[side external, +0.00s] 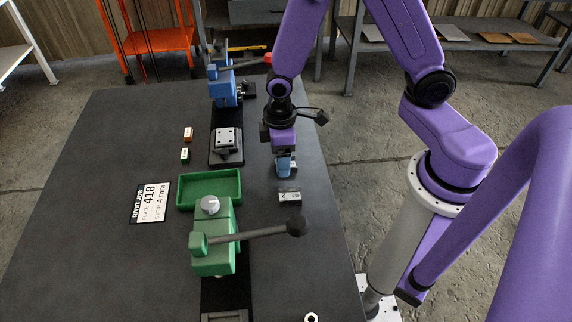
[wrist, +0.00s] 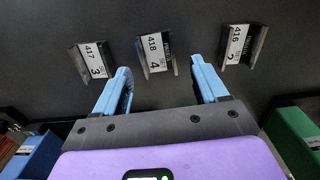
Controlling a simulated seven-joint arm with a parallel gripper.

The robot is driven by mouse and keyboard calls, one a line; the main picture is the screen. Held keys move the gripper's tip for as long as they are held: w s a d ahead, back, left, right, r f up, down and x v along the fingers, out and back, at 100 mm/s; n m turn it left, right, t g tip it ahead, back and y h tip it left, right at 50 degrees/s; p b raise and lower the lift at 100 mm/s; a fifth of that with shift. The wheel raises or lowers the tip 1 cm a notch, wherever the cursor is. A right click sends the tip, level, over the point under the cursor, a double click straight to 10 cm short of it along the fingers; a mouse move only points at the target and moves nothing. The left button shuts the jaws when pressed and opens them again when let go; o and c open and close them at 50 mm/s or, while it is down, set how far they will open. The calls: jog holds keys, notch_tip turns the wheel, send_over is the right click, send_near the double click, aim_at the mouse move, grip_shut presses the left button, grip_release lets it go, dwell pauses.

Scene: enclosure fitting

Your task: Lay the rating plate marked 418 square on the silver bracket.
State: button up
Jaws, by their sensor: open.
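The plate marked 418 (wrist: 155,51) is a small dark metal piece with a white label, also reading 4. It lies on the dark table in the wrist view, just beyond the fingertips and between their lines. In the side view my gripper seems to hide it. My gripper (wrist: 161,72) is open, its two blue fingers apart with nothing between them. In the side view my gripper (side external: 286,172) points down, low over the table. A silver bracket-like piece with dark holes (side external: 228,139) sits on the black base, left of my gripper; whether it is the named bracket I cannot tell.
Plates marked 417 (wrist: 92,59) and 416 (wrist: 237,45) flank 418. A green clamp (side external: 214,245) with a long handle, a green tray (side external: 240,186) and a blue clamp (side external: 224,90) stand left of my arm. A sign (side external: 150,202) reads plate 418, strip 4 mm.

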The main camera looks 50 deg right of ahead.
jog(key=shift+f, duration=0.7)
jog(key=c, duration=1.2)
jog(key=shift+r, duration=0.1)
